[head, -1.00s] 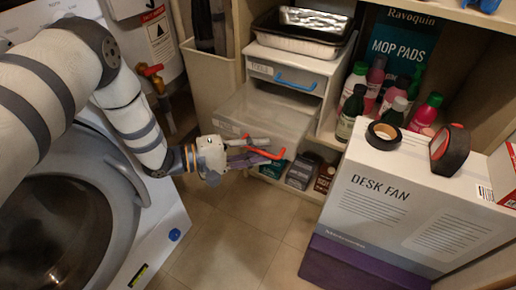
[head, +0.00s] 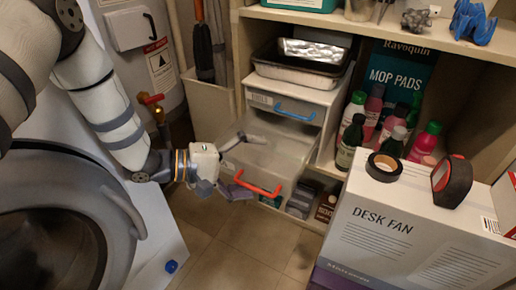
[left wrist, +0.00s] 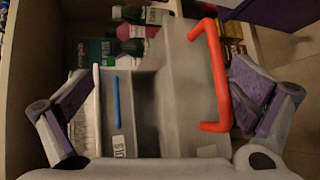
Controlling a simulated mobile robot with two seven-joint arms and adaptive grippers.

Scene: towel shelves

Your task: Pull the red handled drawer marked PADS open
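The drawer with the red handle (head: 258,184) stands well out from its cabinet, below the blue-handled drawer (head: 292,92). Its grey body (head: 270,155) shows; I cannot read its label. My left gripper (head: 252,164) is open at the drawer's left side, one finger over the drawer top and the other near the handle's left end. In the left wrist view, the red handle (left wrist: 218,80) lies between the spread fingers, closer to the right one, and is not clamped. The blue handle (left wrist: 116,102) is further back. My right gripper is not in view.
A washing machine (head: 75,190) is at the left. Bottles (head: 350,140) fill the shelf right of the drawers. Bare floor (head: 225,245) lies in front.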

